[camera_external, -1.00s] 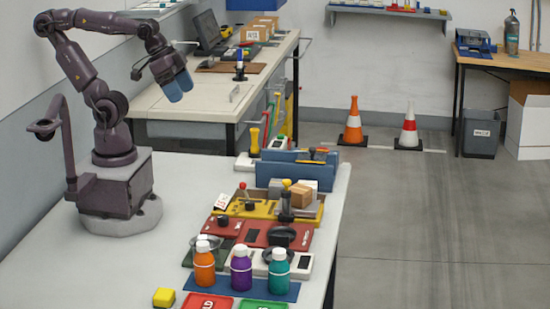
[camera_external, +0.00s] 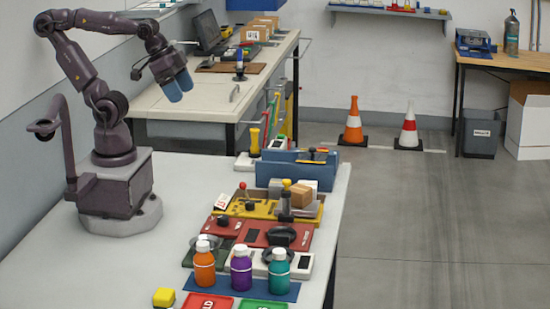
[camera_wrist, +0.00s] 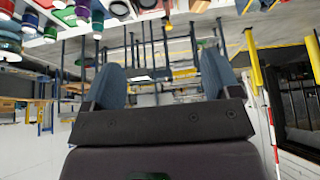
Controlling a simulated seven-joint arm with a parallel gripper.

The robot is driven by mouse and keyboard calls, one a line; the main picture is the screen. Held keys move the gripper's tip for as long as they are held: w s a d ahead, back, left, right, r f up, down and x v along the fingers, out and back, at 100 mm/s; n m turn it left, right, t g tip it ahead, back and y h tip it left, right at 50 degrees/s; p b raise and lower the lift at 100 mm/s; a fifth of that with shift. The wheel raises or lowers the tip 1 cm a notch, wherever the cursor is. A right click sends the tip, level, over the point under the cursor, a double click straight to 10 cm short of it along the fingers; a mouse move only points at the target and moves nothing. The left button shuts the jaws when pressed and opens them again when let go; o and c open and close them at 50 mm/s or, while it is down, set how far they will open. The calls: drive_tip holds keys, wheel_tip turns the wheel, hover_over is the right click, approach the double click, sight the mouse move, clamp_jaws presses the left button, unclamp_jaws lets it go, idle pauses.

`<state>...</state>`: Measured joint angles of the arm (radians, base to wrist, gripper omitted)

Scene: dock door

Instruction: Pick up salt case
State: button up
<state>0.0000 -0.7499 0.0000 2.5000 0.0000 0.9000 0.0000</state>
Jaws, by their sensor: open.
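No thing here can be read as the salt case; the labels are too small. My gripper (camera_external: 178,86) is open and empty, raised above the left side of the table, far from the items at its right edge. In the wrist view my gripper (camera_wrist: 162,75) shows two blue fingers spread apart with nothing between them. A small cardboard box (camera_external: 301,195) sits by the yellow panel (camera_external: 248,208). A blue bin (camera_external: 290,170) stands behind it. Orange (camera_external: 204,266), purple (camera_external: 241,271) and teal (camera_external: 279,273) bottles with white caps stand upright in front.
The bottles stand on a blue mat (camera_external: 222,287). A red panel (camera_external: 262,232) with black parts lies behind the bottles. The table (camera_external: 120,265) is clear between my base and these items.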

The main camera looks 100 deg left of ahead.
drive_tip(key=shift+c, duration=1.2)
